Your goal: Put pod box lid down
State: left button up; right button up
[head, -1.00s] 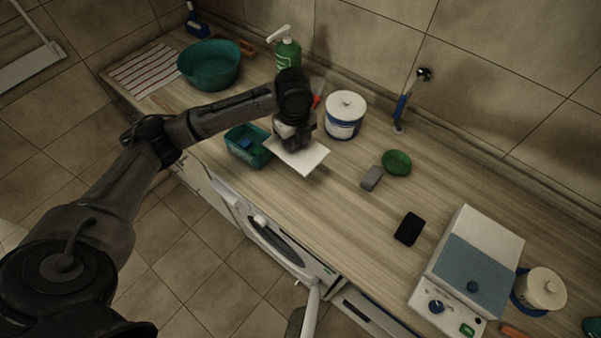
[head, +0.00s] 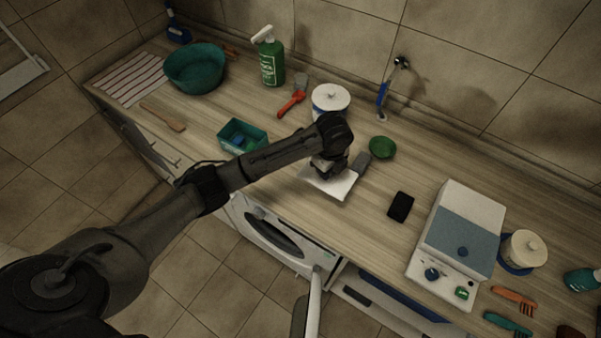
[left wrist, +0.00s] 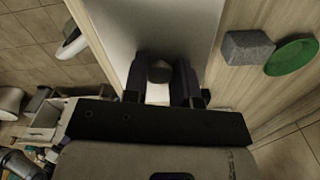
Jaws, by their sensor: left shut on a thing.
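The pod box lid is a flat white plate (head: 326,187) with a dark knob (left wrist: 160,72) at its middle in the left wrist view. My left gripper (head: 329,172) is shut on the knob, one finger on each side, and holds the lid level over the front part of the counter. I cannot tell whether the lid touches the counter. The teal open box (head: 240,135) stands left of the lid, with a blue thing (head: 239,143) inside. My right gripper is in no view.
A grey block (head: 362,161) and a green bowl (head: 382,147) lie close to the right of the lid. A black pad (head: 401,206) is farther right, before a white and blue appliance (head: 461,235). A white canister (head: 331,101) stands behind. The counter's front edge is near.

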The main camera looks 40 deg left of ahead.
pick_arm(q)
jog(key=a+f, duration=0.2)
jog(key=a, duration=0.1)
jog(key=a+f+p, duration=0.1)
jog(key=a+f, duration=0.1)
jog(key=a, duration=0.1)
jog(key=a+f, duration=0.1)
jog(key=a, duration=0.2)
jog(key=shift+s+a+f, duration=0.25)
jog(key=shift+a+f, duration=0.1)
jog(key=shift+f, duration=0.05)
notch_tip(320, 180, down, 4)
jog(key=shift+r+p, duration=0.25)
jog(key=shift+p, duration=0.15)
jog(key=shift+f, duration=0.25)
jog(key=shift+f, duration=0.2)
jog(key=o, duration=0.9)
jog(key=shift+r, duration=0.1)
